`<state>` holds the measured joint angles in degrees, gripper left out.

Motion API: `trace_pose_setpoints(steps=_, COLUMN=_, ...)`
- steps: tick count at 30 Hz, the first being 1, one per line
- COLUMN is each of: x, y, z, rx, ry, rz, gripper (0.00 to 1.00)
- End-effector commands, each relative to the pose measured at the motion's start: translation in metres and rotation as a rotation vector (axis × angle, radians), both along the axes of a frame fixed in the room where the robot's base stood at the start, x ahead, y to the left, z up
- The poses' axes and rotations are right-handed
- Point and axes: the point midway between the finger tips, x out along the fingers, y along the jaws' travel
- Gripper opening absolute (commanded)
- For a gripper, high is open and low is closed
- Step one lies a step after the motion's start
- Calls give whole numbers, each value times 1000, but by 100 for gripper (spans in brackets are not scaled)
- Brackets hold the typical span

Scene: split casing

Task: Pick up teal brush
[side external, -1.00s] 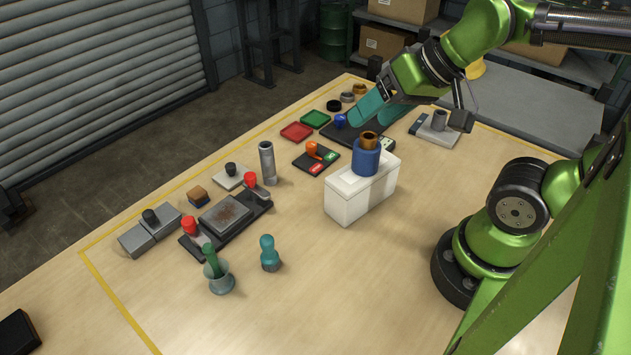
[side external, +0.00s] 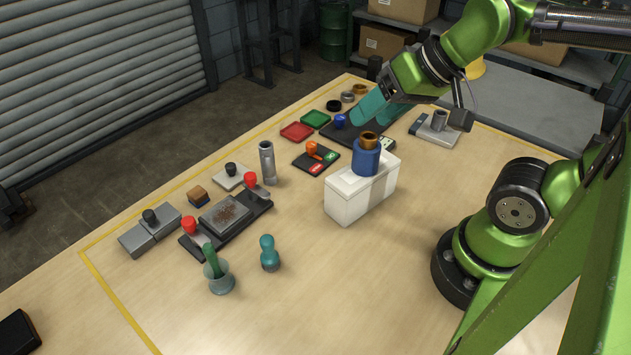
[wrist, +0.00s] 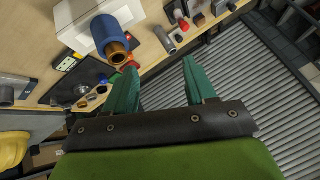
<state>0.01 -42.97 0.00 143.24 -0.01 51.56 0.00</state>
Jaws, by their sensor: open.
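The teal brush (side external: 269,254) stands upright on the wooden table near the front, with a rounded knob on top. I do not make it out in the wrist view. My gripper (side external: 372,108) is high over the back of the table, far behind and to the right of the brush. Its two teal fingers are spread apart in the wrist view (wrist: 159,64), with nothing between them.
A cup (side external: 222,283) with a green-handled tool stands left of the brush. Behind is a clamp fixture with red knobs (side external: 227,224) holding a rusty plate. A white box (side external: 346,206) carries a blue cylinder (side external: 366,160). The table right of the brush is clear.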

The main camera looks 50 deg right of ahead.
Motion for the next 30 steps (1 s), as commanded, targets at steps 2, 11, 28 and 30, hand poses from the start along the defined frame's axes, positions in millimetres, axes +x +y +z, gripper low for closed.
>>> trace_pose_setpoints(steps=2, x=0, y=0, z=0, rx=0, ry=0, rz=0, gripper=55)
trace_pose_setpoints(steps=11, x=11, y=67, z=-27, rx=-105, ry=130, rz=317, gripper=55)
trace_pose_setpoints(steps=28, x=39, y=162, z=-76, rx=-399, ry=105, rz=864, gripper=55)
trace_pose_setpoints(steps=30, x=44, y=165, z=-91, rx=-400, ry=106, rz=864, gripper=55)
